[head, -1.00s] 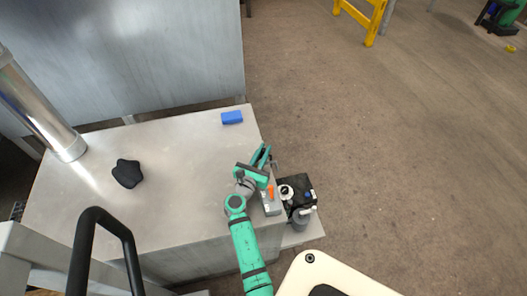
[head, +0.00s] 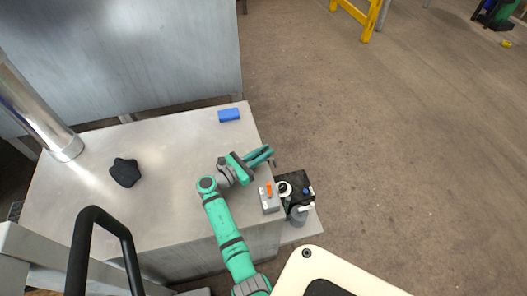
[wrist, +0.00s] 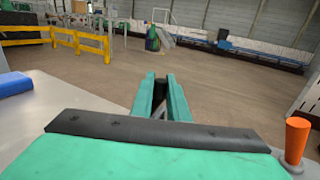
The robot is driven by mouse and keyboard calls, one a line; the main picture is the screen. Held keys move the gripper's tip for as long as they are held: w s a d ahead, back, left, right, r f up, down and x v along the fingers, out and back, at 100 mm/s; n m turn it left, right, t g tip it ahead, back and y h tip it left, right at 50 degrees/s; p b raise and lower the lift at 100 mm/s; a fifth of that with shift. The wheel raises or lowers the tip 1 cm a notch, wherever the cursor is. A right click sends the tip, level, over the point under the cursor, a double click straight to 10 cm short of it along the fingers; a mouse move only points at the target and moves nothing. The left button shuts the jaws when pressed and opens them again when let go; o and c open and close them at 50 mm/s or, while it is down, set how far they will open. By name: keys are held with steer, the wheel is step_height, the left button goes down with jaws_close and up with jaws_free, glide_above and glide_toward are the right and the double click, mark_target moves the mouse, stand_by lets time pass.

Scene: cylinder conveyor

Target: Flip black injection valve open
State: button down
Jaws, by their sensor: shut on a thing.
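My gripper (head: 268,153) reaches to the right over the right edge of the metal table (head: 190,150), its green fingers close together. In the wrist view my gripper (wrist: 160,98) has its two fingers closed on either side of a small black valve handle (wrist: 160,86), with a grey part below it. How far the handle is turned cannot be told.
A grey box with an orange lever (head: 269,189) stands close to my gripper; the lever also shows in the wrist view (wrist: 297,135). A black container with bottles (head: 297,185) is to its right. A blue block (head: 229,115) and a black lump (head: 125,172) lie on the table.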

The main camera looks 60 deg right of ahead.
stand_by(0.5)
steer(key=c, duration=1.7)
jaws_free()
steer(key=shift+a, duration=0.1)
steer(key=v, duration=1)
steer(key=shift+w+a+f, duration=0.1)
steer(key=shift+w+a, duration=0.1)
steer(key=shift+a, duration=0.1)
